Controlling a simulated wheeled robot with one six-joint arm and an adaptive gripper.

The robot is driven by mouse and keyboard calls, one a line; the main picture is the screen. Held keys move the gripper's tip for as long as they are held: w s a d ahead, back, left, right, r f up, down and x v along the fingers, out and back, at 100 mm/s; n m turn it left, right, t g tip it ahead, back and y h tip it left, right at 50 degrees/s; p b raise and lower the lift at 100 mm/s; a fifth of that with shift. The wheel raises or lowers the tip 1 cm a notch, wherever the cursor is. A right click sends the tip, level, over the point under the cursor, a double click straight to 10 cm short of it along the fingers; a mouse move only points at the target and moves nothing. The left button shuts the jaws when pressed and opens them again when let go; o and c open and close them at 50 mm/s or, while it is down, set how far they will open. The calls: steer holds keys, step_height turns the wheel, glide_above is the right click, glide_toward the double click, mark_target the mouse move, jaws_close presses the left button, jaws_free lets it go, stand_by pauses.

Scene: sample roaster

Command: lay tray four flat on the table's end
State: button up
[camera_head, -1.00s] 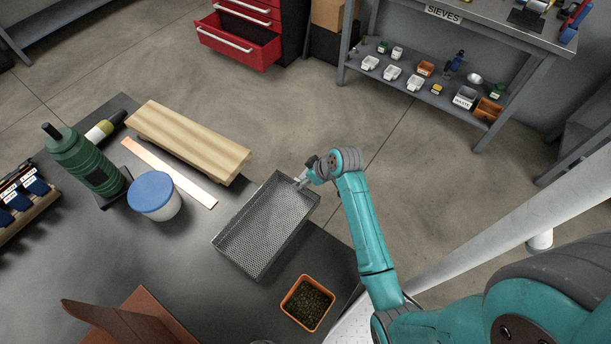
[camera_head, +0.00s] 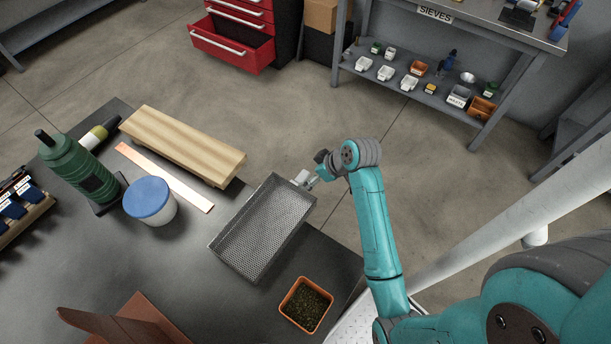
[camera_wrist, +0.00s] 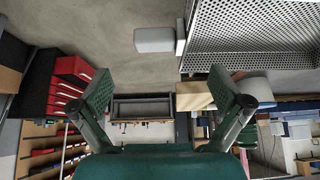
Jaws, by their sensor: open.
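Tray four appears to be the perforated metal tray (camera_head: 262,228), open side up at the table's end; its number is not readable. It looks about flat, and its far end reaches past the table's edge in the picture. A small pale grip block (camera_head: 302,177) sticks out from that end. My gripper (camera_head: 316,181) is beside this block, apart from it. In the wrist view my gripper (camera_wrist: 160,82) has its fingers spread with nothing between them. The block (camera_wrist: 155,40) shows beyond the fingertips, against the tray (camera_wrist: 250,38) at upper right.
The grey table (camera_head: 190,265) holds an orange pot (camera_head: 306,304) close to the tray's near side.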

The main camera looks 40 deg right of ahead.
steer(key=shift+v, duration=2.05)
steer(key=s+a+f+m+t+h, duration=0.1)
steer(key=s+a, duration=0.3)
steer(key=s+a+f+m+t, duration=0.1)
steer(key=s+a+f, duration=0.1)
steer(key=s+a, duration=0.2)
steer(key=s+a+f+t+h, duration=0.1)
steer(key=s+a+f, duration=0.1)
steer(key=s+a, duration=0.3)
steer(key=shift+a+m+t+h, duration=0.15)
steer(key=shift+m+t+h, duration=0.15)
steer(key=shift+m, duration=0.1)
steer(key=s+a+r+t, duration=0.2)
steer(key=s+r, duration=0.5)
steer(key=s, duration=0.1)
steer(key=s+a+r+t+y, duration=0.1)
steer(key=s+a+r+t, duration=0.1)
steer(key=s+r, duration=0.5)
steer(key=shift+s+a+r+n+t, duration=0.3)
steer(key=shift+s+a+r+t, duration=0.1)
steer(key=shift+a, duration=0.4)
